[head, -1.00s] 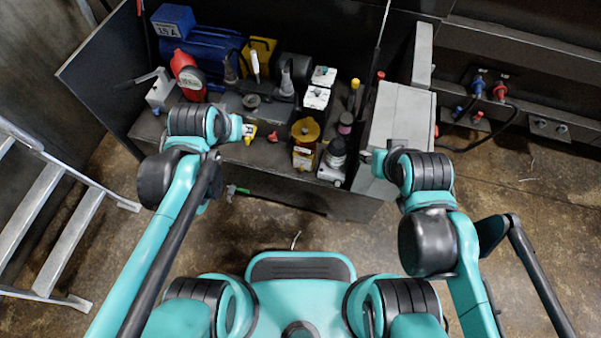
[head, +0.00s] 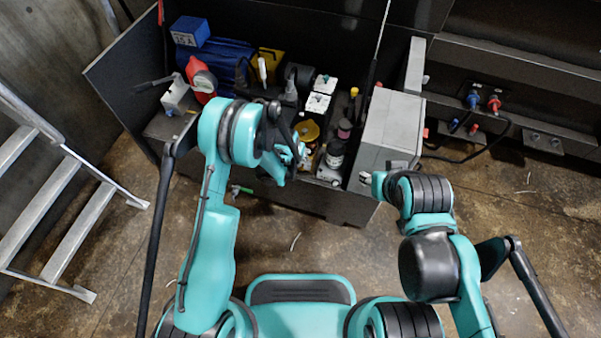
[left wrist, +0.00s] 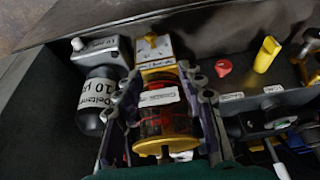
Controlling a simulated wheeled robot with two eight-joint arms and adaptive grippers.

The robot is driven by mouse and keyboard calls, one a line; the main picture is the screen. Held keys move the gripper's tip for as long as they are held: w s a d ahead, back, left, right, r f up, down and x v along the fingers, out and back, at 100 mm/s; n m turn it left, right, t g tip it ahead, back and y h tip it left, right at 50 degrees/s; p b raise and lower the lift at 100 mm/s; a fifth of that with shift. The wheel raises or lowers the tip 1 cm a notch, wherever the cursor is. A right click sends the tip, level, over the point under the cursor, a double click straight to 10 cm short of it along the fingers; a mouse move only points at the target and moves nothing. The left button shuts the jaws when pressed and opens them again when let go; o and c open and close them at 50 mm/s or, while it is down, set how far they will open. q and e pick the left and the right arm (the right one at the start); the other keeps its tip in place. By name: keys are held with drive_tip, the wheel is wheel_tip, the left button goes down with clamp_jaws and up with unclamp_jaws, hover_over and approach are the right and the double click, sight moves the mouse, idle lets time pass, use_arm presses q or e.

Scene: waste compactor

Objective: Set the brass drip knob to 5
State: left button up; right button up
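A lubricator-like unit with a yellow-brass round top (head: 308,130) stands on the bench's front part, partly hidden by my left gripper. In the left wrist view its amber-red cylinder (left wrist: 163,122) has a white label, and a yellow block with a small knob-like piece (left wrist: 152,42) lies beyond it. I cannot tell which part is the drip knob or read any setting. My left gripper (left wrist: 160,85) is open, one finger on each side of the cylinder; contact is unclear. It is also in the head view (head: 290,152). My right gripper (head: 370,181) is beside the grey cabinet, its fingers unclear.
A dark capacitor-like cylinder (left wrist: 100,92) stands close beside the unit. A red knob (left wrist: 223,67) and a yellow lever (left wrist: 267,54) are on the other side. The grey cabinet (head: 392,125) bounds the bench at right.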

use_arm(q)
approach(301, 168)
drive_tip(key=f, duration=0.1)
drive_tip(key=b+x, duration=0.3)
drive_tip(key=x, duration=0.4)
drive_tip(key=shift+w+d+f, duration=0.2)
drive_tip(key=shift+w+f, duration=0.05)
drive_tip(key=shift+f, duration=0.05)
use_arm(e)
drive_tip(key=f, duration=0.3)
drive_tip(key=shift+s, duration=0.35)
drive_tip(key=shift+r, duration=0.1)
use_arm(q)
clamp_jaws()
